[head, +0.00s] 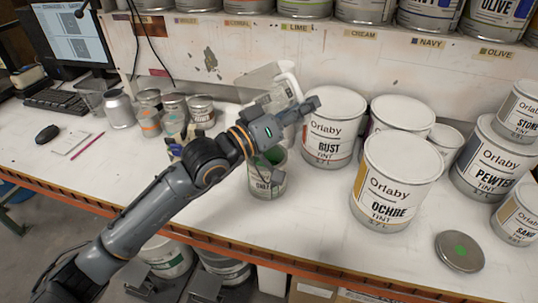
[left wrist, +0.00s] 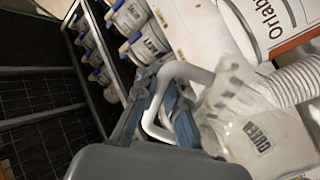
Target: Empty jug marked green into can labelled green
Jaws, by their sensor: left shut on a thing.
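My left gripper (head: 284,108) is shut on the white handle of a pale translucent jug (head: 262,84), which looks tilted above the bench. In the left wrist view the jug (left wrist: 272,140) carries a dark-lettered label that seems to read GREEN, and the gripper fingers (left wrist: 165,108) close around its handle. Below the gripper stands an open can (head: 267,184) with green inside its mouth; its label is partly hidden and too small to read surely. My forearm and gripper cover part of the jug. I cannot tell whether anything flows. My right gripper is not in view.
Large Orlaby tins, Rust (head: 331,128) and Ochre (head: 394,182), stand right of the open can. A lid with a green dot (head: 460,251) lies at the front right. Small cans (head: 174,116) stand to the left. A shelf of tins runs along the back.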

